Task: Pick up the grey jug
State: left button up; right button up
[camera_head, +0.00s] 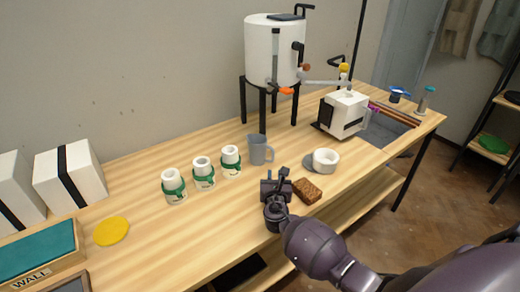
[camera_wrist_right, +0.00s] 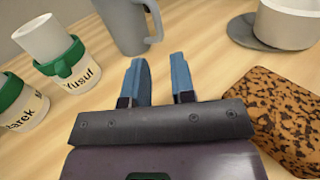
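The grey jug (camera_head: 257,150) stands upright on the wooden table, in front of the big white tank, with its handle to the right. In the right wrist view the jug (camera_wrist_right: 122,22) is beyond my fingertips, its top cut off by the frame edge. My right gripper (camera_head: 279,174) is just in front of the jug, apart from it. In the right wrist view its two blue fingers (camera_wrist_right: 160,75) stand apart with nothing between them. My left gripper is not in view.
White cups with green bands (camera_head: 204,173) stand left of the jug. The white tank (camera_head: 272,52) stands on black legs behind the jug.

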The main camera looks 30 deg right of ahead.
aim_at(273, 157)
jog(key=x, duration=0.5)
jog(key=shift+a+b, duration=0.1)
jog(key=shift+b, duration=0.3)
jog(key=shift+w+d, duration=0.35)
jog(key=shift+w, duration=0.3)
jog(key=b+x, duration=0.1)
jog(key=x, duration=0.3)
jog(key=shift+w, duration=0.2)
jog(key=shift+r, duration=0.1)
jog(key=shift+c, duration=0.3)
grip_shut()
